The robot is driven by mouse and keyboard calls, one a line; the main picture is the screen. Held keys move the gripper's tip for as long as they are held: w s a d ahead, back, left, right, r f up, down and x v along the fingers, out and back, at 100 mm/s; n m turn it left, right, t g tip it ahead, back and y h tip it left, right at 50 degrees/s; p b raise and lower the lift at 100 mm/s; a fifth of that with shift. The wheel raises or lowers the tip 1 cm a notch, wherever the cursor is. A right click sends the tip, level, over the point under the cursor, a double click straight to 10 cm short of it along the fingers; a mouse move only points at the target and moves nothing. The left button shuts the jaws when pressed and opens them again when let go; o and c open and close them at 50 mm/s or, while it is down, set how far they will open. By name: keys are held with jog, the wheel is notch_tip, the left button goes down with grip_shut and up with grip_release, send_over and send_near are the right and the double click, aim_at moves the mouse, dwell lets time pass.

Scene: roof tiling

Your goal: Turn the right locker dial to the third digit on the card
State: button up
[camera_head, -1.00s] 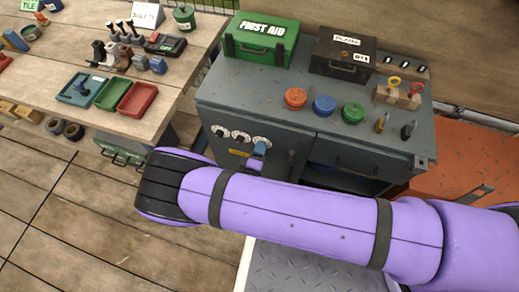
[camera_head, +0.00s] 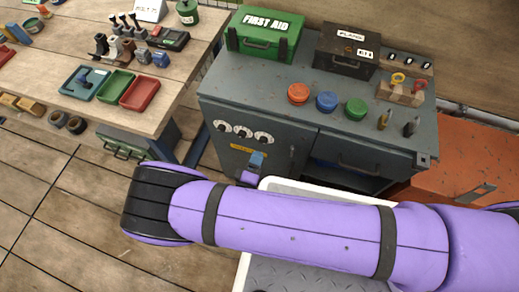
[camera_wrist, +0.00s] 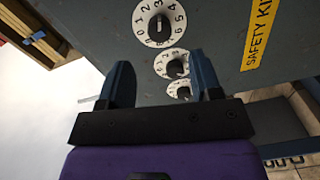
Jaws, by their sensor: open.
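Three white dials with black knobs sit on the grey cabinet's front. The right dial (camera_head: 263,137) is the nearest and largest in the wrist view (camera_wrist: 158,22), its digits turned sideways; I cannot tell its exact setting. The middle dial (camera_head: 243,131) and left dial (camera_head: 222,125) lie beyond it; in the wrist view the left dial (camera_wrist: 180,90) is partly hidden. My gripper (camera_wrist: 161,60) is open and empty, its blue fingers apart from the dials. In the head view my gripper (camera_head: 256,161) is just below the right dial. A white card (camera_head: 149,9) stands on the wooden table, its writing unreadable.
A yellow SAFETY KIT label (camera_wrist: 258,35) is beside the dials. On the cabinet (camera_head: 225,85) are a green first aid box (camera_head: 265,38), a dark box (camera_head: 347,50) and coloured round knobs. The wooden table (camera_head: 165,80) with trays stands to the left.

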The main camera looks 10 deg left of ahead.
jog(key=shift+s+a, duration=0.1)
jog(key=shift+s, duration=2)
jog(key=shift+r, duration=0.1)
